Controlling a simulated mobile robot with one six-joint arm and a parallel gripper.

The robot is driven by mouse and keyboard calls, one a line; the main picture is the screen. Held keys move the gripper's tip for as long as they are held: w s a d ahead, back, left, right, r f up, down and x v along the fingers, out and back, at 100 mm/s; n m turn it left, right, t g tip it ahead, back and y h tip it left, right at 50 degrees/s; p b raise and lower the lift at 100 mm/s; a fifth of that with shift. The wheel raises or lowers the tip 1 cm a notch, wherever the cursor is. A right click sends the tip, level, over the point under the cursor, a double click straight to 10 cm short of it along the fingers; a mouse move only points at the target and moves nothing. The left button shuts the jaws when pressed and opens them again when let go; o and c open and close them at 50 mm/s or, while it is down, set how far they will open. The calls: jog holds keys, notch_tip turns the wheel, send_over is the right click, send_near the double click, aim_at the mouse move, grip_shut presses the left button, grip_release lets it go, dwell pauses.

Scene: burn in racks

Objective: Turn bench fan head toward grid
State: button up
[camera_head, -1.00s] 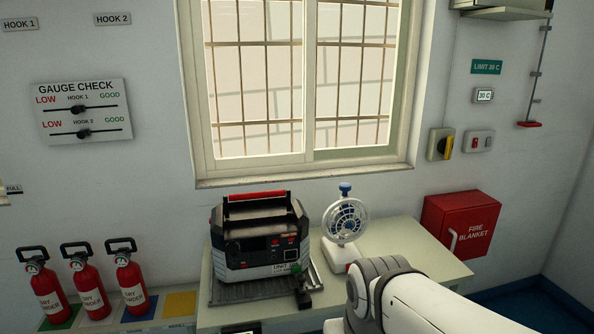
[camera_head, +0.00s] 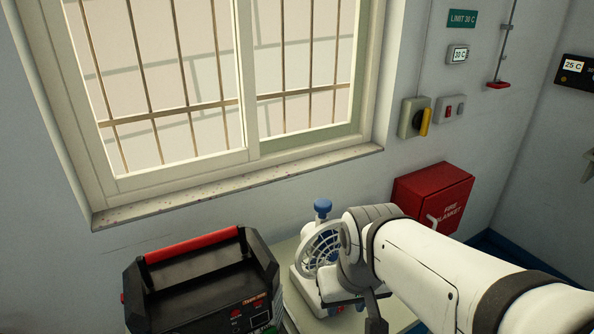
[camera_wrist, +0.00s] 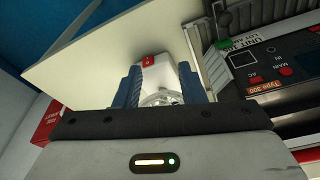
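The bench fan (camera_head: 318,250) stands on the bench right of the power unit. It has a white base, a round grille and a blue knob (camera_head: 322,207) on top. My arm hides its right side. In the wrist view the fan's white base (camera_wrist: 155,66), with a red switch, and part of its grille show beyond and between my two blue fingers. My gripper (camera_wrist: 160,88) is open, its fingers apart around the fan head; contact cannot be told. A window with a grid of bars (camera_head: 190,85) is behind the bench. Which way the fan head faces is hard to tell.
The black power unit (camera_head: 190,290) with a red handle stands close on the fan's left. A red fire blanket box (camera_head: 433,200) is on the wall to the right. Pale bench top (camera_wrist: 85,65) is clear beside the fan. Switches (camera_head: 415,118) are on the wall above.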

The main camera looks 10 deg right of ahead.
jog(key=shift+s+a, duration=0.15)
jog(key=shift+s, duration=0.05)
jog(key=shift+o, duration=0.5)
jog(key=o, duration=0.4)
jog(key=shift+m+g, duration=0.5)
jog(key=shift+m, duration=0.3)
jog(key=w+r+p, duration=0.1)
jog(key=w+r, duration=0.1)
jog(key=w+d+r+p, duration=0.1)
jog(key=w+r+p, duration=0.1)
jog(key=w+r, duration=0.1)
jog(key=w+r+p, duration=0.2)
jog(key=r, duration=0.1)
jog(key=shift+w+d, duration=0.2)
jog(key=shift+w, duration=0.2)
jog(key=shift+c, duration=0.2)
jog(key=m+g+p, duration=0.1)
jog(key=m+p, duration=0.2)
jog(key=p, duration=0.3)
send_near(324, 203)
jog(key=shift+s+f, duration=0.25)
jog(key=shift+f, duration=0.25)
jog(key=shift+w+g, duration=0.3)
jog(key=shift+w, duration=0.05)
jog(key=shift+w+a+f+m, duration=0.1)
jog(key=shift+f+m, duration=0.05)
jog(key=shift+m, duration=0.15)
notch_tip(324, 203, down, 7)
jog(key=shift+f, duration=0.25)
